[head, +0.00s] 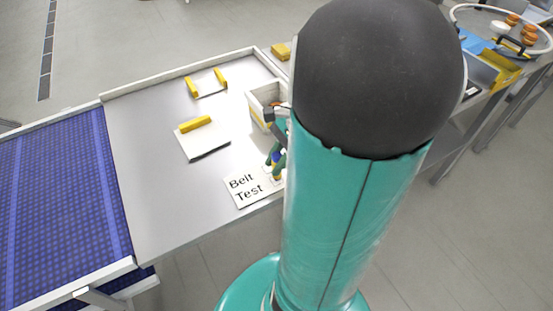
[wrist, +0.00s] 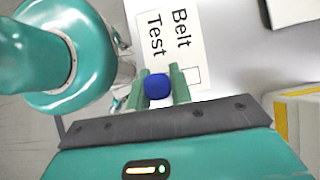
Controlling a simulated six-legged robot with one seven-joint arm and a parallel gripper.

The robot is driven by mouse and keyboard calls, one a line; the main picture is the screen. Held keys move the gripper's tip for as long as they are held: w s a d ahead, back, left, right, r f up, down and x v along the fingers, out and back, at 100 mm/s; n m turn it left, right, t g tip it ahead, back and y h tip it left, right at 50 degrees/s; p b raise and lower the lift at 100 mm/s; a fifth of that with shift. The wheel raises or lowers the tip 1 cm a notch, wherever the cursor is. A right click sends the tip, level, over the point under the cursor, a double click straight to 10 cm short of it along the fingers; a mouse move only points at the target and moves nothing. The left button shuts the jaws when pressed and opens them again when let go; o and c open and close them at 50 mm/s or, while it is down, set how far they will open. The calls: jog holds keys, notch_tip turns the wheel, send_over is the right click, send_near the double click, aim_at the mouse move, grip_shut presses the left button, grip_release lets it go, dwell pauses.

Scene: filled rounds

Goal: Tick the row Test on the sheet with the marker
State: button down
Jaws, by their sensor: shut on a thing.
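The white sheet (head: 235,187) lies near the table's front edge, with the printed rows Belt and Test. It also shows in the wrist view (wrist: 150,20), where the box of the Belt row (wrist: 192,76) looks empty. The Test row's box is hidden behind my gripper and the marker in the wrist view. My gripper (head: 276,160) is over the right end of the sheet, its green fingers (wrist: 160,72) shut on the marker. The marker's blue end (wrist: 158,87) shows between the fingers. I cannot tell whether its tip touches the sheet.
A white box (head: 257,100) stands behind my gripper. A white pad with a yellow bar (head: 195,124) lies left of it, and a holder with yellow ends (head: 192,88) lies farther back. A blue belt (head: 60,200) adjoins on the left. The table's left middle is clear.

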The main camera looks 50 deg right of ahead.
jog(key=shift+f, duration=0.45)
dwell(1.1)
jog(key=shift+r, duration=3.6)
